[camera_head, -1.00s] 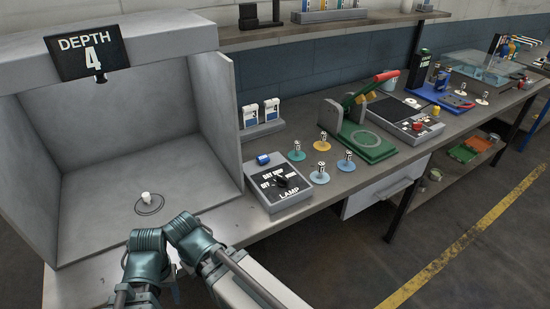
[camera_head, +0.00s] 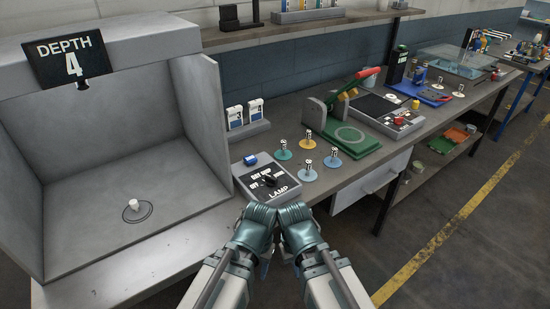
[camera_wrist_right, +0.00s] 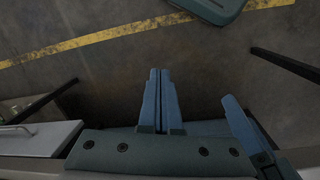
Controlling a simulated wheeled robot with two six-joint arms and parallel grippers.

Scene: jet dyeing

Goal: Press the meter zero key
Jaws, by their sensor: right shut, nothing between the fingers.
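A grey bench device (camera_head: 391,114) with a dark panel and small red and yellow knobs stands toward the right of the bench in the head view. It may be the meter; its keys are too small to read. My right gripper (camera_wrist_right: 160,100) is shut and empty in the right wrist view, over the floor. In the head view my right arm is at the bottom middle, before the bench edge and well away from the device. My left arm is beside it, nearly touching, with its fingers mostly hidden. A blue finger right of my right gripper in the wrist view may be the left's.
A lamp switch box (camera_head: 266,183) sits just beyond my arms, with several sample discs (camera_head: 308,173) beside it. A green press (camera_head: 345,135) with a red handle stands before the grey device. A booth (camera_head: 110,240) marked depth 4 fills the left. Floor is clear at right.

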